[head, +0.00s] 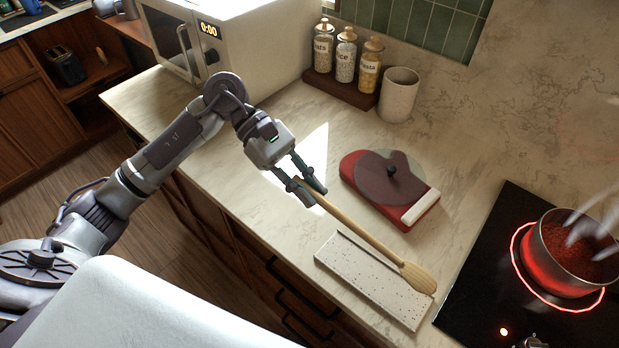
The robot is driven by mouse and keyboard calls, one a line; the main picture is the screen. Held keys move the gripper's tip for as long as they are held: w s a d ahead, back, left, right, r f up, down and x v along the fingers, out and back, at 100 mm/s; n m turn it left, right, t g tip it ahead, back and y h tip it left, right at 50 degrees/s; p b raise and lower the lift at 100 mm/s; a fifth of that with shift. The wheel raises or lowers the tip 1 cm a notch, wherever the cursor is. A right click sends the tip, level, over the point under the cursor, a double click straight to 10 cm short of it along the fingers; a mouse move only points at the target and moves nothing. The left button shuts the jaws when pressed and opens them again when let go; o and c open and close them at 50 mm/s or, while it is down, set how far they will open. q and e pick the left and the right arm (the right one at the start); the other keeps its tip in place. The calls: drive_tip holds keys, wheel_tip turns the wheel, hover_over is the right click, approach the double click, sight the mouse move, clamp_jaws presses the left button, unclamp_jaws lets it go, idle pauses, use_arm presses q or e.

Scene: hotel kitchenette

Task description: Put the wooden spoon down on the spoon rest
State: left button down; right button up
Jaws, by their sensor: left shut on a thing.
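My left gripper (305,190) is shut on the handle end of the wooden spoon (365,237). The spoon slants down to the right, with its bowl over the far right part of the spoon rest (352,278). The spoon rest is a white, dark-speckled rectangular tray lying on the counter near its front edge. I cannot tell whether the spoon's bowl touches it. The handle end is held up beyond the rest's left end. My right gripper cannot be made out.
A red oven mitt (425,208) with a round lid (376,185) on it lies behind the spoon. A red-filled pot (575,250) sits on a glowing burner of the black cooktop (480,270) at right. Jars (345,58), a crock (399,95) and a microwave (225,40) stand behind.

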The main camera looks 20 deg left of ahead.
use_arm(q)
wheel_tip(320, 180, down, 6)
drive_tip(key=b, duration=0.3)
drive_tip(key=shift+f, duration=0.2)
drive_tip(key=shift+w+f+b, duration=0.1)
drive_tip(key=shift+f+b, duration=0.35)
drive_tip(key=shift+b, duration=0.1)
drive_tip(key=c, duration=1.1)
unclamp_jaws()
drive_tip(key=shift+c, duration=0.2)
drive_tip(key=shift+o, duration=0.5)
drive_tip(key=v, duration=1.2)
